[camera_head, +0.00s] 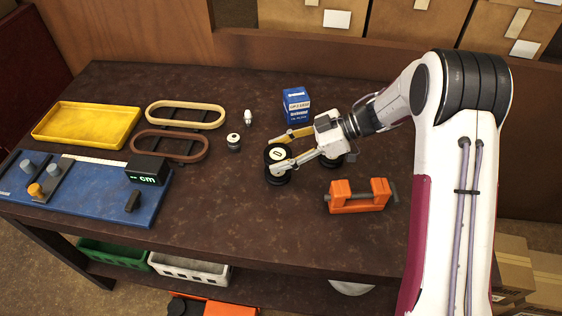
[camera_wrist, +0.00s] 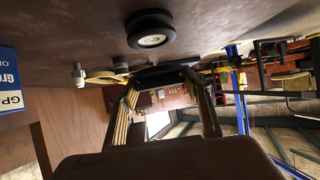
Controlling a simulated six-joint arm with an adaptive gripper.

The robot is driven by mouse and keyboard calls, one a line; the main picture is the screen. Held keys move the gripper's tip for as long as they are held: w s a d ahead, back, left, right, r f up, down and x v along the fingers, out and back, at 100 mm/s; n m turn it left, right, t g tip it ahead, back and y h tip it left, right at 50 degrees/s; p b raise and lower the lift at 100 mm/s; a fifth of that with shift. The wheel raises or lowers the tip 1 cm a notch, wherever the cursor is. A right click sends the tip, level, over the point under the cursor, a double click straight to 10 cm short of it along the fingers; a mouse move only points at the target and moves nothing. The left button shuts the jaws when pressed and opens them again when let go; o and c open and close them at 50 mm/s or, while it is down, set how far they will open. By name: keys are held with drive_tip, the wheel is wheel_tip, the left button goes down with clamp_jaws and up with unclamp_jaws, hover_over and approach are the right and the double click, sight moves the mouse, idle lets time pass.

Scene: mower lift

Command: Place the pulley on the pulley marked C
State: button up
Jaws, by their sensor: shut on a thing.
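My gripper (camera_head: 280,152) is shut on a black pulley (camera_head: 275,178) and holds it above the table, left of my wrist. Its pale top face bears a dark mark like a D or O, which I cannot read surely. In the wrist view the held pulley (camera_wrist: 160,76) shows as a dark edge between the fingertips (camera_wrist: 160,78). Another black pulley (camera_head: 332,161) stands on the table, partly hidden behind my gripper. What seems the same pulley shows in the wrist view (camera_wrist: 150,30), with a pale hub. I see no readable C.
An orange vise (camera_head: 357,197) stands right of the gripper, and a blue box (camera_head: 296,104) behind it. Left lie two belts (camera_head: 185,114), (camera_head: 170,146), small parts (camera_head: 234,143), (camera_head: 249,118), a yellow tray (camera_head: 60,125) and a blue measuring board (camera_head: 100,200). The front middle table is clear.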

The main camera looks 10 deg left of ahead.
drive_tip(key=shift+f, duration=1.85)
drive_tip(key=shift+f, duration=0.1)
drive_tip(key=o, duration=1.3)
drive_tip(key=shift+f, duration=0.1)
drive_tip(key=shift+o, duration=0.2)
drive_tip(key=shift+r, duration=0.2)
drive_tip(key=v, duration=1.2)
